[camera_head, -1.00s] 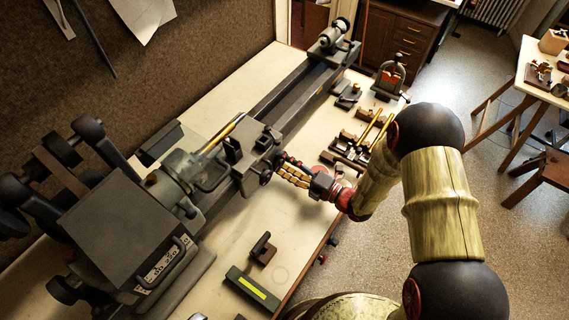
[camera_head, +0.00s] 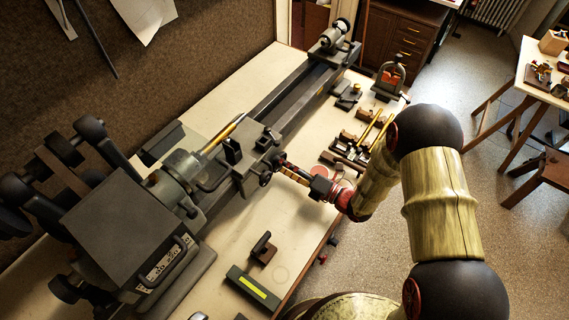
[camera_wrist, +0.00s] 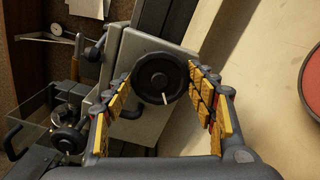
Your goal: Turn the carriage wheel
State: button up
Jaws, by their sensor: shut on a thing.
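The carriage wheel (camera_wrist: 158,76) is a black round handwheel with a pale mark near its lower rim, on the front of the grey lathe carriage (camera_head: 245,165). My gripper (camera_wrist: 161,72) has its yellow-padded fingers on either side of the wheel, shut on its rim. In the head view my gripper (camera_head: 281,166) reaches the carriage from the right, seen nearly edge-on. The wheel is small and partly hidden there.
The lathe bed (camera_head: 295,85) runs to the back right, with the grey headstock (camera_head: 125,220) at the left. Wooden holders with brass rods (camera_head: 352,148) lie right of my gripper. A dark block with a yellow strip (camera_head: 253,288) lies at the bench front.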

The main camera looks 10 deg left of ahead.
jog(key=shift+w+n, duration=0.2)
jog(key=shift+n, duration=0.3)
jog(key=shift+d, duration=0.1)
jog(key=o, duration=1)
jog(key=shift+w, duration=0.15)
jog(key=shift+o, duration=0.8)
jog(key=v, duration=1.2)
jog(key=shift+f, duration=0.1)
